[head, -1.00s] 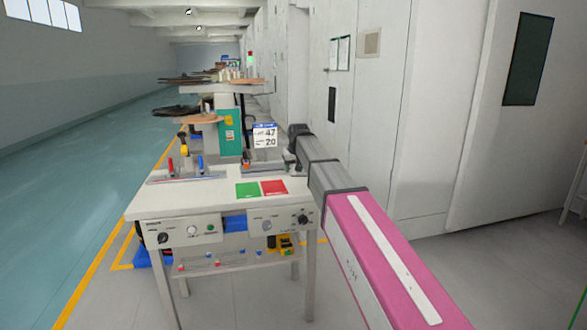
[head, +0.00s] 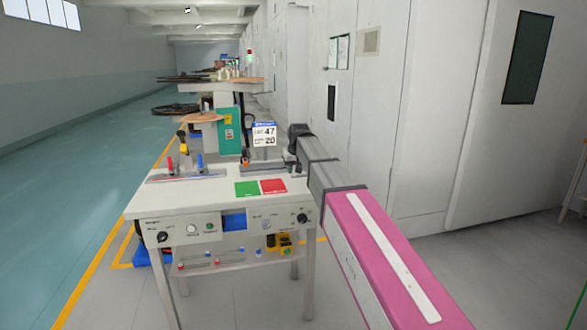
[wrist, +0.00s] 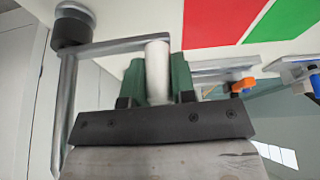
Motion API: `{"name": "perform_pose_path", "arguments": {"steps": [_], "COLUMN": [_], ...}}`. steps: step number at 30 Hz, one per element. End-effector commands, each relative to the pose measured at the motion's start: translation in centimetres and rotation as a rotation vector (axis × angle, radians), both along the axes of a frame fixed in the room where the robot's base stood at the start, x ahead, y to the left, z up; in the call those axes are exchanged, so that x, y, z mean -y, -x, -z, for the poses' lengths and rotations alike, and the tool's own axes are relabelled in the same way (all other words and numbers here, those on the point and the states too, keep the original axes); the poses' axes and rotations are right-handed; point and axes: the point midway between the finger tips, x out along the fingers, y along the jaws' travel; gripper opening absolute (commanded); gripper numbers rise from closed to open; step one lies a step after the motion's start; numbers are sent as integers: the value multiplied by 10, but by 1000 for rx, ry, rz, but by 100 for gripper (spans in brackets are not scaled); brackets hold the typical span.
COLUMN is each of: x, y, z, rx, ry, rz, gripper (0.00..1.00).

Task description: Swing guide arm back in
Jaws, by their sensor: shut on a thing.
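The guide arm (wrist: 115,48) is a grey metal bar in the wrist view. It runs from a dark round pivot post (wrist: 72,28) at the upper left to a pale upright roller (wrist: 157,72). My gripper (wrist: 157,80) has green fingers, one on each side of the roller, and is shut on it. A second grey rod hangs down from the pivot side at the left. In the head view my arm reaches to the right rear of the station table (head: 160,203), and my fingers and the guide arm cannot be made out clearly there.
A green pad (head: 246,189) and a red pad (head: 272,186) lie on the tabletop. A display reading 47 and 20 (head: 264,134) stands behind them. Red and blue handled clamps sit at the left. A wall with cabinets is close on the right. The left floor is open.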

Motion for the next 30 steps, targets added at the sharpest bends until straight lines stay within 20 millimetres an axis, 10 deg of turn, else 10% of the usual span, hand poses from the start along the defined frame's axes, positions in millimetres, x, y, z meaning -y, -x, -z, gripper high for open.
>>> {"name": "perform_pose_path", "arguments": {"steps": [1,2,4,17,30], "x": [-2,-2,-2,0,9], "y": [0,0,0,4,30], "z": [0,0,0,-10,-77], "rx": [-2,-2,-2,0,1], "ry": [-2,-2,-2,-1,-3], "rz": [-3,-3,-3,-3,-3], "gripper": [0,34,50,50,50]}}
